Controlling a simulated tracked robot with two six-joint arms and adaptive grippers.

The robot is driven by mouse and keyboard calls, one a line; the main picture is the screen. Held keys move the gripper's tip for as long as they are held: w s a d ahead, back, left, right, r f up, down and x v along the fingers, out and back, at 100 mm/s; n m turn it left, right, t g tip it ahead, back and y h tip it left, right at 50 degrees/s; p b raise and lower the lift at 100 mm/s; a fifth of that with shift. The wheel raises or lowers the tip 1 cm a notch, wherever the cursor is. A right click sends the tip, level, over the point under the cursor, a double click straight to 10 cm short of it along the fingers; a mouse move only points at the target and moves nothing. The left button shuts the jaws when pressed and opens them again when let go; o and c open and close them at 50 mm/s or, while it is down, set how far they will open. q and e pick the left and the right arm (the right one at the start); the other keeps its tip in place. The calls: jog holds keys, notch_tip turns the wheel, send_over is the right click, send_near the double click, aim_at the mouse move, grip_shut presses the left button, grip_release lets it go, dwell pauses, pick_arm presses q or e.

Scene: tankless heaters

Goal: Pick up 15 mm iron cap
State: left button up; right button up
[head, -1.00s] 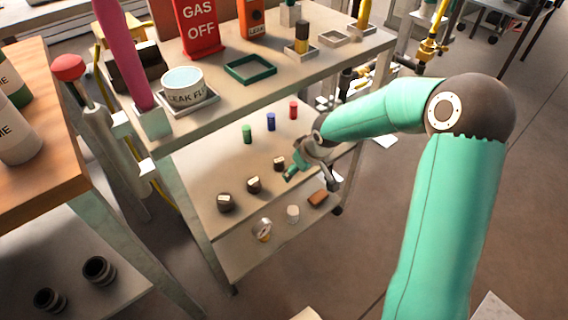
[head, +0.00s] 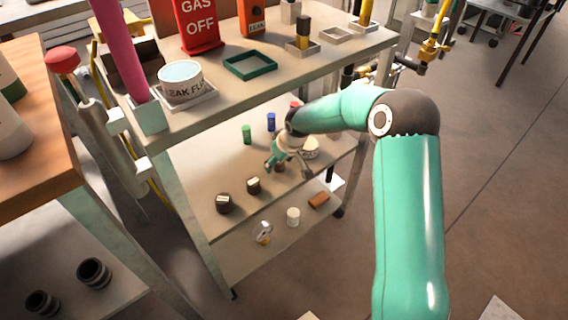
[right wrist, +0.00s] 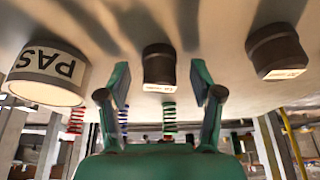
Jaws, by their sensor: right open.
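Several dark, short caps stand in a row on the trolley's middle shelf (head: 195,168). In the head view the front cap (head: 223,203) and the one behind it (head: 253,185) are clear; a third (head: 280,168) is partly hidden by my right gripper (head: 276,162). In the right wrist view one dark cap (right wrist: 158,65) with a small pale label lies between the open fingers of my right gripper (right wrist: 160,82), not visibly gripped. Another cap (right wrist: 277,50) is to the right. The labels are too small to read, so I cannot tell which is 15 mm. My left gripper is out of view.
A round tin marked PAS (right wrist: 45,75) stands close beside the gripper. A white cylinder (head: 293,216) and brown block (head: 319,199) are on the lower shelf. The upper shelf edge (head: 250,107) overhangs.

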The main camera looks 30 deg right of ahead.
jog(key=c, duration=1.2)
grip_shut()
jog(key=shift+r, duration=0.1)
